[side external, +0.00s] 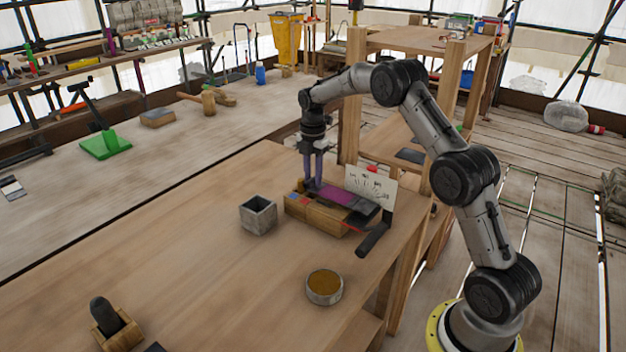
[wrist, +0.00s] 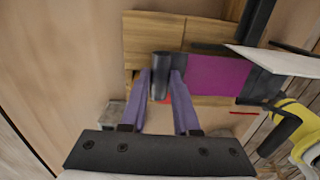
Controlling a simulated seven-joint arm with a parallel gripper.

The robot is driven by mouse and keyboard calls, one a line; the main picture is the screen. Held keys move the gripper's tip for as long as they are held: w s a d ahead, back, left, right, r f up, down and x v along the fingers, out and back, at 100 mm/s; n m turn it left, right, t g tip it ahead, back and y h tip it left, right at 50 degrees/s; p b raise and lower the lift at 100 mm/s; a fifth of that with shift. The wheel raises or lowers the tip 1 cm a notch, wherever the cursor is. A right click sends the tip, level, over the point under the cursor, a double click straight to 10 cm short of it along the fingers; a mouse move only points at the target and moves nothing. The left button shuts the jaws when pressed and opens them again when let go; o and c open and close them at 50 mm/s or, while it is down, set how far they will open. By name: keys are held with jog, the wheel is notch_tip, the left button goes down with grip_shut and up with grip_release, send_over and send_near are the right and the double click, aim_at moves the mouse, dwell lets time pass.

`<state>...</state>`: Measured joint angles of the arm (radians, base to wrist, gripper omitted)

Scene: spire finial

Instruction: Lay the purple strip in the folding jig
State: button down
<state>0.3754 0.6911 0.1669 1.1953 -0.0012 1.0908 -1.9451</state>
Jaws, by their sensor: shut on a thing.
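The purple strip (side external: 336,195) lies flat along the top of the wooden folding jig (side external: 308,215). In the wrist view the strip (wrist: 218,75) is just right of my gripper (wrist: 160,82), with dark pieces at its right end. My gripper (side external: 313,184) points down at the left end of the jig. Its two purplish fingers are shut on a dark grey cylinder (wrist: 160,72), which fills the gap between them. I cannot tell whether this cylinder is joined to the strip or jig. The strip's left end is partly hidden by the fingers.
A white card (side external: 371,186) stands behind the jig. A dark handle (side external: 373,240) sticks out at its front right, near the table's edge. A grey square pot (side external: 258,214) and a round bowl (side external: 324,287) stand nearby.

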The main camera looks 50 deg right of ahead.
jog(key=shift+f, duration=0.6)
jog(key=shift+f, duration=0.1)
jog(key=c, duration=0.7)
grip_release()
jog(key=shift+f, duration=0.1)
jog(key=shift+o, duration=0.2)
